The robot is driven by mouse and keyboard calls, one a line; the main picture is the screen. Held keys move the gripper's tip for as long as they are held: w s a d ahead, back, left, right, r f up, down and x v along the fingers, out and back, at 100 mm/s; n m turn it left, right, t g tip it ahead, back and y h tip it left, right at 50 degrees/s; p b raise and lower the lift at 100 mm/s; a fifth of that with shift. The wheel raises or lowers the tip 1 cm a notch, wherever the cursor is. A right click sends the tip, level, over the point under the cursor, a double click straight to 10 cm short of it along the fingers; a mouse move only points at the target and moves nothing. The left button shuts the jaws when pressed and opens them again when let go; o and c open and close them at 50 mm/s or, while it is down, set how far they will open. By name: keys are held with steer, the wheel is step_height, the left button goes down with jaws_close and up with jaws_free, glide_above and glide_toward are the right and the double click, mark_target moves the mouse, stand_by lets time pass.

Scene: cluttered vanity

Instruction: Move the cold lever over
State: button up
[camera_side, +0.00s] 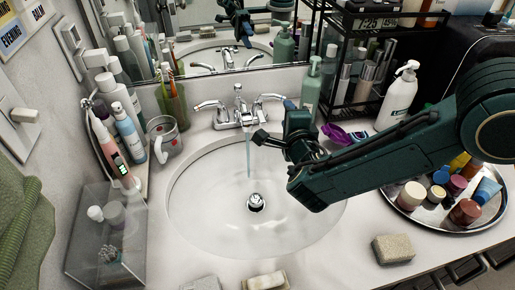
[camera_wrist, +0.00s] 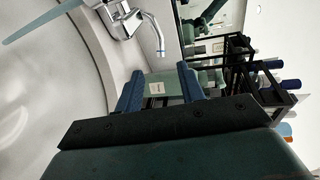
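The chrome faucet (camera_side: 236,118) stands behind the basin with a lever on each side, and water runs from its spout. The right lever (camera_side: 268,98) reaches toward my gripper (camera_side: 290,106). In the wrist view this curved lever (camera_wrist: 152,30), with a blue mark near its tip, lies just beyond my gripper (camera_wrist: 157,72). The two blue fingers are apart and empty, and appear not to touch the lever. The left lever (camera_side: 208,104) points out to the left. The side view partly hides the fingers behind my wrist.
A green pump bottle (camera_side: 311,88) stands close behind my gripper; it also shows between the fingers in the wrist view (camera_wrist: 165,87). A black rack (camera_side: 335,60) is behind it. A purple item (camera_side: 345,135) and a tray (camera_side: 398,213) lie right.

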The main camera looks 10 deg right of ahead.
mark_target(281, 99)
steer(key=shift+v, duration=1)
steer(key=shift+d, duration=0.2)
steer(key=shift+x, duration=6.85)
steer(key=shift+a, duration=0.1)
steer(key=shift+c, duration=0.3)
jaws_close()
